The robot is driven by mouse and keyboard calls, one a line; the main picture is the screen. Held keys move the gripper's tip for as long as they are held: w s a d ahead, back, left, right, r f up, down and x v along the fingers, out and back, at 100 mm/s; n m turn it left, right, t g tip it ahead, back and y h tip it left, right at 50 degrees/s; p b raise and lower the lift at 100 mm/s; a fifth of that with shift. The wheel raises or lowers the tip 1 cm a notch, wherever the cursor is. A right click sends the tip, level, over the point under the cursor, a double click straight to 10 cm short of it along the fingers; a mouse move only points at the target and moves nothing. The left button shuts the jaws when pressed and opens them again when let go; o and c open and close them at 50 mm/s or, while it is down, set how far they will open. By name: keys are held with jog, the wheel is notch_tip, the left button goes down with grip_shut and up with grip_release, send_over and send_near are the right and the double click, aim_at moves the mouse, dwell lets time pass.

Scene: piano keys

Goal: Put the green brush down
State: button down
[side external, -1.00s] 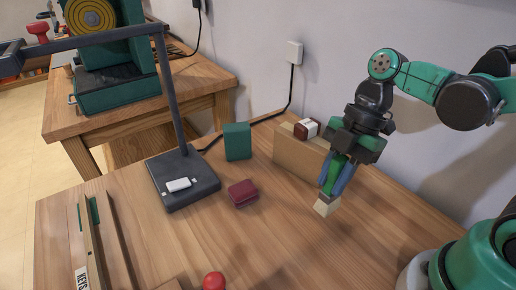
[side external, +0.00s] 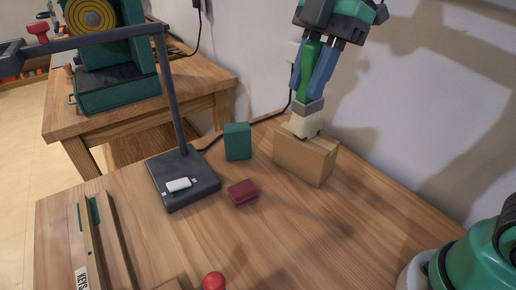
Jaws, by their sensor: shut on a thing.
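The green brush (side external: 311,54) has a green handle, a grey collar and pale bristles. It hangs bristles down, nearly upright with a slight tilt. My gripper (side external: 309,84) is shut on its handle, with a blue finger on either side. The bristles (side external: 305,126) appear in front of or over the top of a tan box (side external: 304,163) near the wall. I cannot tell whether they touch it.
A green block (side external: 237,142) and a dark red block (side external: 242,192) stand left of the box. A dark lamp base (side external: 200,196) carries a white item (side external: 178,185). A red ball (side external: 214,281) is at the front.

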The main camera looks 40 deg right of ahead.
jog(key=w+a+f, duration=0.1)
jog(key=w+a, duration=0.2)
jog(key=a, duration=0.5)
jog(key=w+a, duration=0.3)
jog(key=a, duration=0.5)
notch_tip(320, 180, down, 20)
jog(key=shift+a+r, duration=0.1)
jog(key=shift+f, duration=0.25)
jog(key=c, duration=0.7)
grip_release()
